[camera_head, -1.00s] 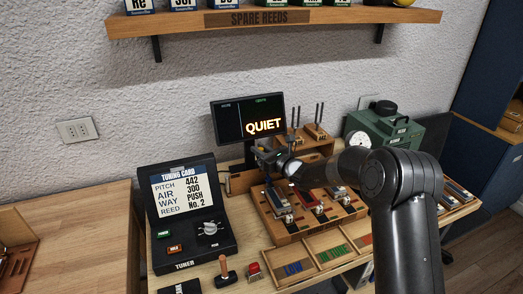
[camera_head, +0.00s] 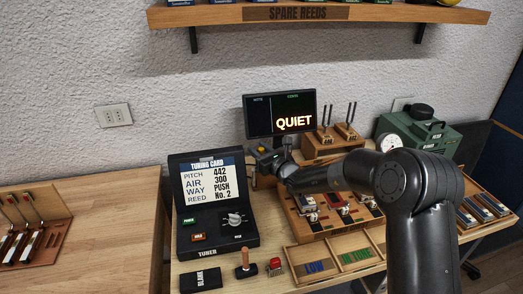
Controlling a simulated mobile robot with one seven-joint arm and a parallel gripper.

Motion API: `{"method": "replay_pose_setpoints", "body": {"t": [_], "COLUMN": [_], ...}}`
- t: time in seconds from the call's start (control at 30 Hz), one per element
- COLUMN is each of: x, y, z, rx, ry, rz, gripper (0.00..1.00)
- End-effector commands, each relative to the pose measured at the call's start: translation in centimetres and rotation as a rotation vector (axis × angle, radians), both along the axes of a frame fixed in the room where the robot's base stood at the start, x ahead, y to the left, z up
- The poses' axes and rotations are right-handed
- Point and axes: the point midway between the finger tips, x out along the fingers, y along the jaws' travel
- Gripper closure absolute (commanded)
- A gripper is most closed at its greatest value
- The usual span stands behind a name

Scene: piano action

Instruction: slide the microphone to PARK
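My gripper (camera_head: 266,158) is at the back of the workbench, just below the monitor, pointing away from the camera. It is small and dark here, and I cannot make out whether its fingers are open or shut. I cannot clearly pick out the microphone or a PARK mark; the gripper and arm cover the area behind the reed blocks. The monitor (camera_head: 280,115) reads QUIET. The black tuner (camera_head: 216,240) with its tuning card stands left of my gripper.
A wooden block with tuning forks (camera_head: 333,145) stands right of the monitor, with a green gauge machine (camera_head: 418,134) beyond. A wooden rack of reed blocks (camera_head: 318,230) and sorting trays (camera_head: 303,255) lie in front. A shelf (camera_head: 380,14) hangs above.

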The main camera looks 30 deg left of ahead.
Motion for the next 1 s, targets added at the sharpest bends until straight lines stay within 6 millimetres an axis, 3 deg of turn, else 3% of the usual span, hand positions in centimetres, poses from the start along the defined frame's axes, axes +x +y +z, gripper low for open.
{"method": "replay_pose_setpoints", "body": {"t": [0.43, 0.8, 1.0], "x": [-0.1, -2.7, -3.7], "y": [-1.0, -7.3, -9.5], "z": [-0.1, -0.1, -0.1], "rx": [-0.003, -0.002, -0.001], "ry": [0.001, 0.001, -0.001], "rz": [-0.004, -0.005, -0.002], "gripper": [0.59, 0.59, 0.59]}}
